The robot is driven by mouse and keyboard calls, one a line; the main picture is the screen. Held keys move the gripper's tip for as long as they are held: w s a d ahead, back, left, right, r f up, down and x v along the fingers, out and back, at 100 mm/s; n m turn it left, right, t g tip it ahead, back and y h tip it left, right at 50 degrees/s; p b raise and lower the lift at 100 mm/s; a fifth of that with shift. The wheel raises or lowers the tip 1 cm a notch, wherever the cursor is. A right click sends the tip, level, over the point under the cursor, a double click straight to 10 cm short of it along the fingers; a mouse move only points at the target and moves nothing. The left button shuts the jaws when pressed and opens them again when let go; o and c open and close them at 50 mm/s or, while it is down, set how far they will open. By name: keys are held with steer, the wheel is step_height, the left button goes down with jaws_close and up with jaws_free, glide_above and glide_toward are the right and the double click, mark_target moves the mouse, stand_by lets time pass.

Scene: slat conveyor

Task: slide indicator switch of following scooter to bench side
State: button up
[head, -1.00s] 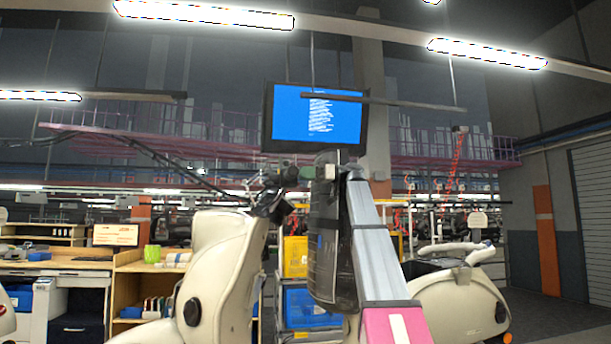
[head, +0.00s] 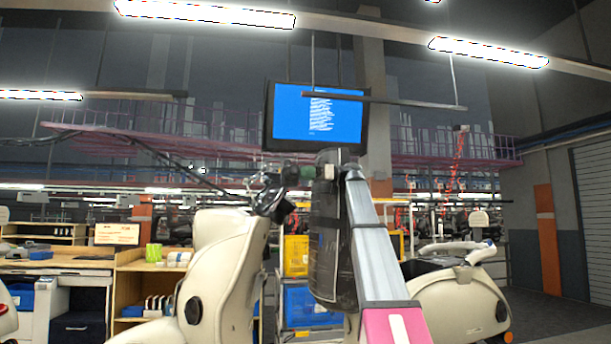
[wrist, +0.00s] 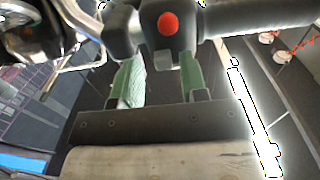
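A cream scooter (head: 225,275) stands in front of me, with its dark handlebar end (head: 272,203) at the top right of its body. In the wrist view, a black switch housing (wrist: 200,22) with a round red button (wrist: 168,24) fills the top. A small grey tab (wrist: 162,60) juts down from it, possibly the indicator switch. My gripper (wrist: 160,75) is open, its green-padded fingers on either side of this tab with visible gaps. In the head view my gripper (head: 290,175) is small and partly hidden by the handlebar; contact cannot be told.
A second cream scooter (head: 455,290) stands to the right. A wooden bench (head: 135,262) with shelves is at the left. A rack with yellow (head: 296,255) and blue (head: 305,305) bins stands behind. A blue screen (head: 315,115) hangs above. The floor at far right is clear.

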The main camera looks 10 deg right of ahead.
steer(key=shift+d, duration=0.1)
steer(key=d, duration=1)
steer(key=shift+d, duration=0.35)
steer(key=shift+s, duration=0.1)
